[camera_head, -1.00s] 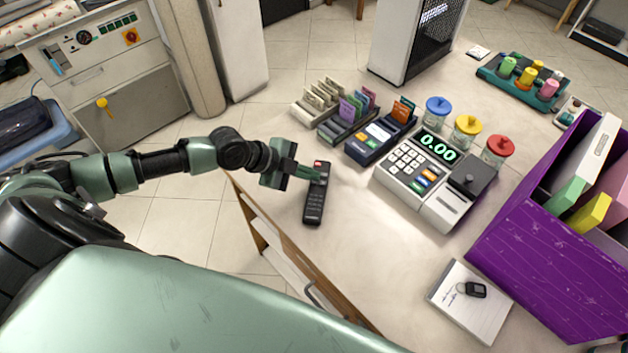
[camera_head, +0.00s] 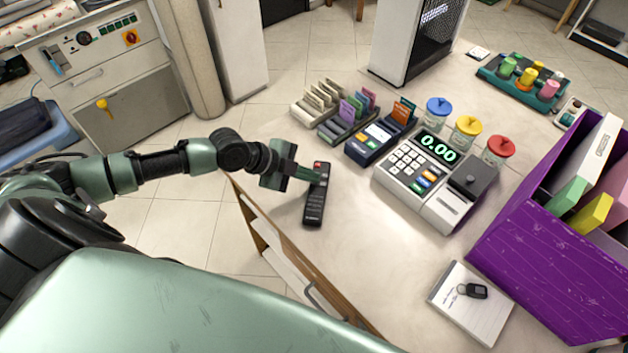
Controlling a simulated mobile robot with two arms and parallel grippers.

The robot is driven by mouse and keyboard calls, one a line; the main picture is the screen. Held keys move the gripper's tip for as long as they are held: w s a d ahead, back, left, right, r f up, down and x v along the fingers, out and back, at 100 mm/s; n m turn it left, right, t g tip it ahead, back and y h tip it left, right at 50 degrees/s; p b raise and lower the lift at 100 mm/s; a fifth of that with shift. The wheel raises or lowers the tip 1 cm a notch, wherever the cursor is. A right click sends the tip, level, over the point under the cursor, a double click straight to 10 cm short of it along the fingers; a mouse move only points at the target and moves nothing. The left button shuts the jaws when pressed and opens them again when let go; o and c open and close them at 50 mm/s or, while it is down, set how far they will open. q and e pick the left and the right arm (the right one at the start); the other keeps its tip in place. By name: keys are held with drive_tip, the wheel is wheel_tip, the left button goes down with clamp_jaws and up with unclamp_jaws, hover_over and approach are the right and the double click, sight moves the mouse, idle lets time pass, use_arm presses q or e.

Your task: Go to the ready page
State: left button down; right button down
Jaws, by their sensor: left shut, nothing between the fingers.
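A black remote control (camera_head: 315,205) with rows of small buttons and a red button near its far end lies on the pale counter (camera_head: 370,260), near its left edge. My left gripper (camera_head: 319,178) is shut and empty. Its fingertips are over the upper part of the remote and hide some buttons there. I cannot tell whether the tips touch a button. My right gripper is not in view. No display with a page on it is in view.
A cash register (camera_head: 430,185) showing 0.00, a card terminal (camera_head: 378,138), card trays (camera_head: 345,125) and lidded jars (camera_head: 467,132) stand beyond the remote. A purple bin (camera_head: 545,250) and a notepad (camera_head: 465,310) with a key fob are at right. Counter right of the remote is clear.

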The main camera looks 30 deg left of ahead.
use_arm(q)
drive_tip(key=shift+r, duration=0.55)
drive_tip(key=shift+p, duration=0.3)
wheel_tip(320, 180, up, 5)
drive_tip(key=p, duration=0.4)
idle(0.3)
